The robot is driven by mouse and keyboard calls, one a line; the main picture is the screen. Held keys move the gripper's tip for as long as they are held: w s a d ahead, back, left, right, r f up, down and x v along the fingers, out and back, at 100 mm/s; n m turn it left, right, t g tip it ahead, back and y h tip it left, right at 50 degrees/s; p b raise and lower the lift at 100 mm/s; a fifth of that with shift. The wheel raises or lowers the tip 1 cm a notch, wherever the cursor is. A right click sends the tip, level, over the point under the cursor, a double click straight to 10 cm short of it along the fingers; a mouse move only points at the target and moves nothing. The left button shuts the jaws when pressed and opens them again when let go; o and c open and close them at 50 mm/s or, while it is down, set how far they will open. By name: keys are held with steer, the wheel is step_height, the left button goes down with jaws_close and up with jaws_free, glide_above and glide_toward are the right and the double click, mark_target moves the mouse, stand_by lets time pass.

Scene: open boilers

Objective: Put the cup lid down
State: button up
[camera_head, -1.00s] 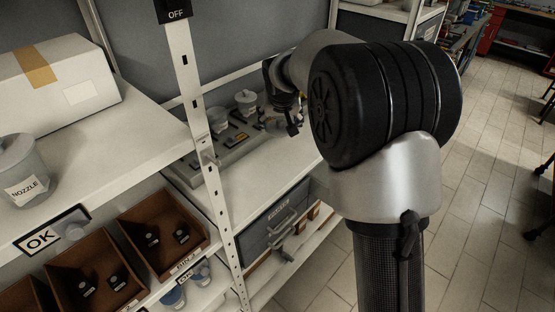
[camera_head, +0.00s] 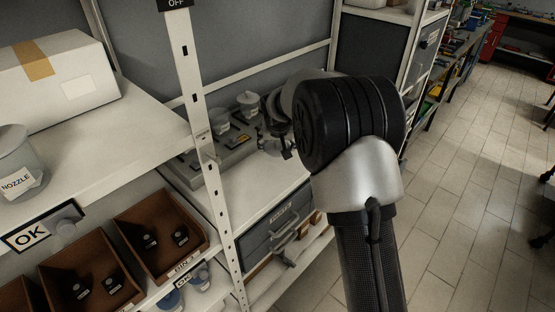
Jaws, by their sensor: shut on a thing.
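My gripper (camera_head: 277,138) is small and dark at the far end of my arm, over the right part of the workbench shelf (camera_head: 264,184). It is shut on the cup lid, which is too small and too covered by the gripper to make out clearly. Two pale lidded cups stand at the back of the shelf, a nearer one (camera_head: 219,124) and a farther one (camera_head: 248,104). Both are left of my gripper and apart from it, by a grey tray (camera_head: 213,165) with small parts.
A perforated white post (camera_head: 205,140) stands left of the shelf. A left shelf holds a white box (camera_head: 60,85) and a jar marked NOZZLE (camera_head: 18,165), above brown bins (camera_head: 160,225). A grey drawer (camera_head: 275,225) is under the shelf. Tiled floor (camera_head: 465,200) is free on the right.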

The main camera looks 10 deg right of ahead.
mark_target(278, 164)
steer(key=shift+f+b, duration=0.7)
steer(key=shift+f, duration=2.2)
steer(key=shift+f, duration=0.25)
steer(key=o, duration=0.8)
steer(key=shift+r, duration=0.1)
